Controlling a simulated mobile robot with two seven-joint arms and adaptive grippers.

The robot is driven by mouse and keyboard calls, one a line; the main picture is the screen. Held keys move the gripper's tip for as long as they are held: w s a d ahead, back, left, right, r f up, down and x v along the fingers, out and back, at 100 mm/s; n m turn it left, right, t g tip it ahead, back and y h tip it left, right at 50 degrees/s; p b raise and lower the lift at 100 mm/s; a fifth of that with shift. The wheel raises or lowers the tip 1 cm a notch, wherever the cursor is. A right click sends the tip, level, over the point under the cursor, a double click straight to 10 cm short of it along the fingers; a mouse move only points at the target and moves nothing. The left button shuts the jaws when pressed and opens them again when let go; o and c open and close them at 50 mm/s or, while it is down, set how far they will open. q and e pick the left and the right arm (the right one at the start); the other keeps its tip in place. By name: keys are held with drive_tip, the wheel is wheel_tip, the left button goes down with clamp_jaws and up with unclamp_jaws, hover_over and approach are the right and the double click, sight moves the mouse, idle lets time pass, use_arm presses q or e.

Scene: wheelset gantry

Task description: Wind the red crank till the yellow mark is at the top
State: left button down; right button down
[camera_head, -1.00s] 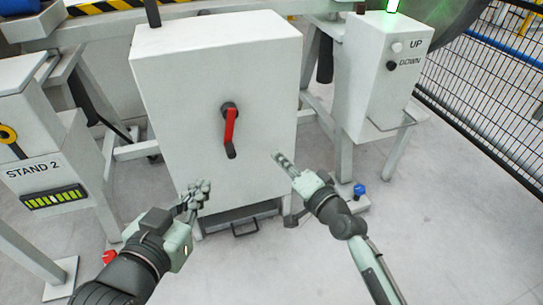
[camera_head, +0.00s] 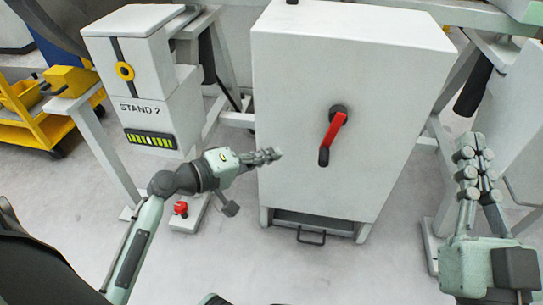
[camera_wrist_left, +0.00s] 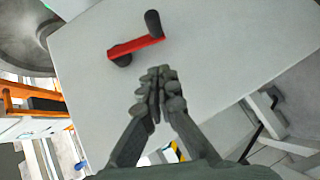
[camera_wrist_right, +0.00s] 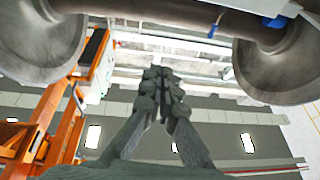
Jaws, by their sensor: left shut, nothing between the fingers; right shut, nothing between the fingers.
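The red crank (camera_head: 333,132) is on the front face of a white box (camera_head: 290,90). Its dark hub is at the upper right and its dark handle knob at the lower left, pointing down and slightly left. It also shows in the left wrist view (camera_wrist_left: 136,46), apart from the fingers. My left gripper (camera_head: 270,156) is shut and empty, left of the crank and near the box front. My right gripper (camera_head: 473,150) is shut and empty, right of the box and raised. No yellow mark that clearly belongs to the crank is visible.
A STAND 2 post (camera_head: 150,100) with a yellow ring and green bar display stands left. A red knob (camera_head: 180,208) sits low beside it. A yellow cart (camera_head: 45,120) is at far left. A drawer handle (camera_head: 311,238) is under the box. The floor in front is clear.

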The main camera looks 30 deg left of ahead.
use_arm(q)
approach(331, 138)
wheel_tip(331, 138, down, 3)
drive_tip(key=a, duration=0.3)
drive_tip(key=d, duration=0.1)
drive_tip(key=w+d+f, duration=0.1)
drive_tip(key=w+d+f+b, duration=0.1)
drive_tip(key=d, duration=0.1)
drive_tip(key=shift+w, duration=0.15)
use_arm(e)
drive_tip(key=shift+s+d+r+t, duration=0.15)
drive_tip(key=shift+d+r+t, duration=0.05)
drive_tip(key=shift+r+t, duration=0.25)
drive_tip(key=shift+s+d+r+t, duration=0.15)
drive_tip(key=shift+d+r+t, duration=0.05)
drive_tip(key=shift+r+t, duration=0.2)
